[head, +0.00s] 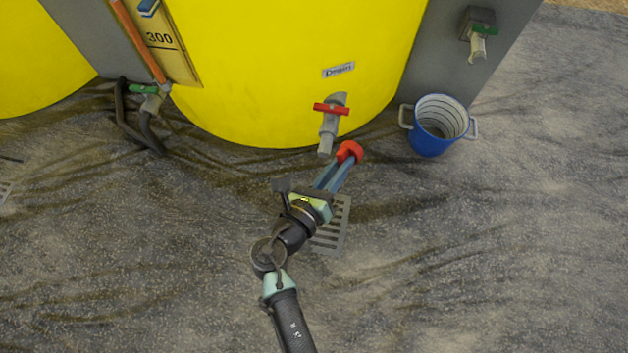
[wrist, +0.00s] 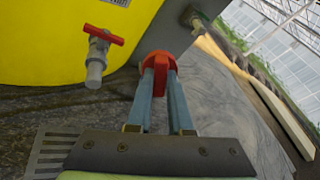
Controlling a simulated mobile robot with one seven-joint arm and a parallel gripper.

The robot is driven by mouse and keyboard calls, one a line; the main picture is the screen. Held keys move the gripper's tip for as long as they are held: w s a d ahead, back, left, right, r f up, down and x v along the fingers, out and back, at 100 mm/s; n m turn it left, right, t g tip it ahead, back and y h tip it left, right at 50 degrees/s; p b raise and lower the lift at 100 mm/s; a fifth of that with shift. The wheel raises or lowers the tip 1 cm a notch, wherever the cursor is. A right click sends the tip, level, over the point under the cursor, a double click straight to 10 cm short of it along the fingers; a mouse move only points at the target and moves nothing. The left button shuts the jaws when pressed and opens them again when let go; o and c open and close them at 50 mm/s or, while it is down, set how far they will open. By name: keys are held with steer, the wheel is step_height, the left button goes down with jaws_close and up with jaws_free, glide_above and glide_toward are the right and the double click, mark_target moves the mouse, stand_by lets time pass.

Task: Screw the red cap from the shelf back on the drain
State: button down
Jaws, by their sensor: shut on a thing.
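The red cap (head: 349,151) is held between the fingertips of my gripper (head: 341,165). In the wrist view the red cap (wrist: 159,62) shows at the end of the two blue-grey fingers of my gripper (wrist: 160,75), which are shut on it. The drain (head: 328,135) is a grey spout with a red handle, low on the yellow tank under a label. Its open end points down. In the head view the cap is just below and right of the spout; in the wrist view the drain (wrist: 97,62) is left of the cap, with a gap between.
A blue bucket (head: 430,142) stands right of the drain. A floor grate (head: 332,228) lies under my gripper. A green-handled valve with a dark hose (head: 148,125) is at the left, and another green-handled tap (head: 479,38) is on the grey panel. The floor in front is clear.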

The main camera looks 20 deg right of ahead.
steer(key=w+a+f+n+t+y+b, duration=0.1)
steer(key=w+f+n+t+b, duration=0.1)
steer(key=f+b, duration=0.3)
steer(key=w+a+f+n+t+y+b, duration=0.1)
steer(key=f+t+b, duration=0.3)
steer(key=f, duration=0.5)
steer(key=shift+w+a+f+n+y+b, duration=0.4)
steer(key=shift+w+n+y+b, duration=0.15)
steer(key=shift+b, duration=0.45)
steer(key=shift+w+d, duration=0.1)
steer(key=shift+w, duration=0.1)
steer(key=shift+w+d, duration=0.15)
steer(key=shift+w, duration=0.1)
steer(key=shift+w+d, duration=0.4)
steer(key=shift+w, duration=0.15)
stand_by(1.4)
steer(key=shift+b, duration=0.35)
